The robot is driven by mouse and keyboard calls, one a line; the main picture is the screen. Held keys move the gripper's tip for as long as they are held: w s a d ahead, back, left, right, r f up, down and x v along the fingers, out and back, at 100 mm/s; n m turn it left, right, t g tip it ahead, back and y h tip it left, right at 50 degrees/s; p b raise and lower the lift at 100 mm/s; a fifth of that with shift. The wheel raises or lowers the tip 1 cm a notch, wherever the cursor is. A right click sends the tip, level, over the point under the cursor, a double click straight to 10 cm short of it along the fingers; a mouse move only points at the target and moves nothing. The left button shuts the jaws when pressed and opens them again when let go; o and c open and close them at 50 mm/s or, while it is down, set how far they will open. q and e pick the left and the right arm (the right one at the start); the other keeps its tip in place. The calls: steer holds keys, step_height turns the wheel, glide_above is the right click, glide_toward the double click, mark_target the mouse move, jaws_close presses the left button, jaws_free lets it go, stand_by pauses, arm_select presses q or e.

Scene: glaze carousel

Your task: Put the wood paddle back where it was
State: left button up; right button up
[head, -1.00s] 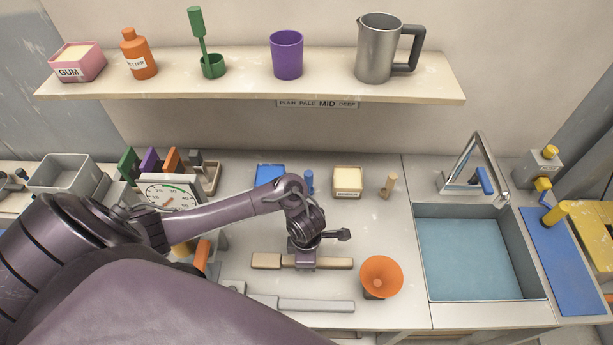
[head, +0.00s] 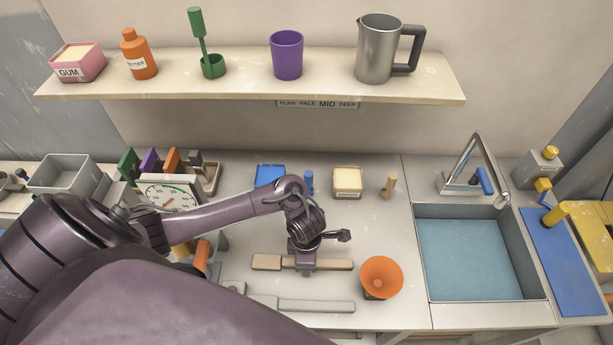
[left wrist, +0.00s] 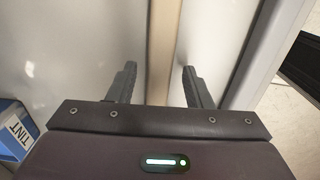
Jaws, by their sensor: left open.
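The wood paddle (head: 335,264) lies flat on the counter, its thicker handle end to the left. My left gripper (head: 304,268) is directly above its middle and hides part of it. In the left wrist view the paddle (left wrist: 162,50) runs between the two open fingers of the left gripper (left wrist: 156,85), with a gap on each side. Whether the fingertips reach down to the counter is hard to tell. My right gripper is in neither view.
An orange funnel-shaped bowl (head: 381,277) stands close to the paddle's right end. A grey flat bar (head: 315,306) lies in front. A blue item, a cream block (head: 347,181) and a wooden peg (head: 389,184) are behind. The sink (head: 475,255) is to the right.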

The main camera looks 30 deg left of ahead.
arm_select(q)
step_height(320, 180, up, 12)
steer(key=p, duration=0.4)
steer(key=shift+f, duration=0.25)
